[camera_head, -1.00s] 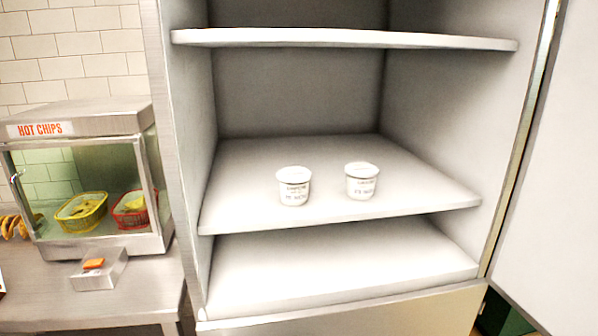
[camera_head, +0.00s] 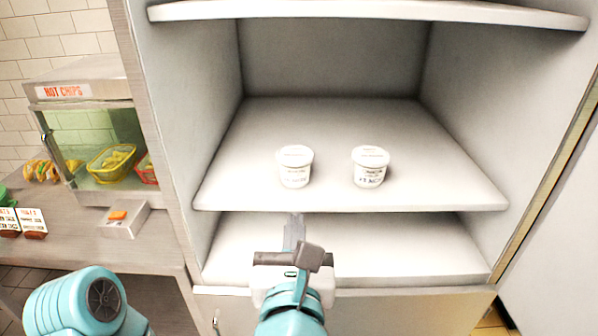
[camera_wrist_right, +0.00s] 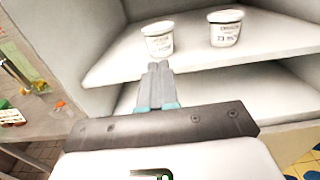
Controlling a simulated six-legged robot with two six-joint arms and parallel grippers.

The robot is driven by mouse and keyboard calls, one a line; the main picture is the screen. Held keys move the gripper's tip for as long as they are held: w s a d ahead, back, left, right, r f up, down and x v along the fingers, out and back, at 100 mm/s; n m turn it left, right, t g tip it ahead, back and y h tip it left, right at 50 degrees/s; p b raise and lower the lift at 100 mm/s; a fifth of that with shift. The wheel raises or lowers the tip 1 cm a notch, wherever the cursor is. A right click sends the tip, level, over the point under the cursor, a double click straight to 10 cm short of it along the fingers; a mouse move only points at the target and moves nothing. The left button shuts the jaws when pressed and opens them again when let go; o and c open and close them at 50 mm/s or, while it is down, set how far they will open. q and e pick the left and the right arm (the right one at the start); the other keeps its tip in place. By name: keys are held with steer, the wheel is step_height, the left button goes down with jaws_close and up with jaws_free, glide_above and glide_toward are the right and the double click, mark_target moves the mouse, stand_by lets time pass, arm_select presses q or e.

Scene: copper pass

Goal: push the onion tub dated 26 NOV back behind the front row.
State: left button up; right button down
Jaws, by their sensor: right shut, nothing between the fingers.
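Two white lidded tubs stand upright, side by side with a gap, near the front of the middle shelf (camera_head: 240,190). The left tub (camera_head: 295,167) has a printed label too small to read surely; it also shows in the right wrist view (camera_wrist_right: 158,40). The right tub (camera_head: 369,167) seems to read 23 NOV in the right wrist view (camera_wrist_right: 225,29). My right gripper (camera_head: 294,222) is shut and empty, in front of and just below the shelf's front edge, roughly in line with the left tub. It touches neither tub. My left gripper is out of view.
The shelf behind and beside the tubs is bare. Another shelf (camera_head: 370,10) is above and an empty lower shelf (camera_head: 440,250) below. A hot chips cabinet (camera_head: 85,130) and a small box with an orange top (camera_head: 122,221) stand on the left counter.

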mark_target(294, 166)
steer(key=w+p, duration=0.1)
steer(key=w, duration=0.3)
steer(key=w+p, duration=0.2)
steer(key=w, duration=0.2)
steer(key=w+p, duration=0.2)
steer(key=w, duration=0.3)
steer(key=shift+a+r, duration=0.1)
steer(key=shift+a, duration=0.2)
steer(key=shift+w+p, duration=0.3)
steer(key=shift+w, duration=0.1)
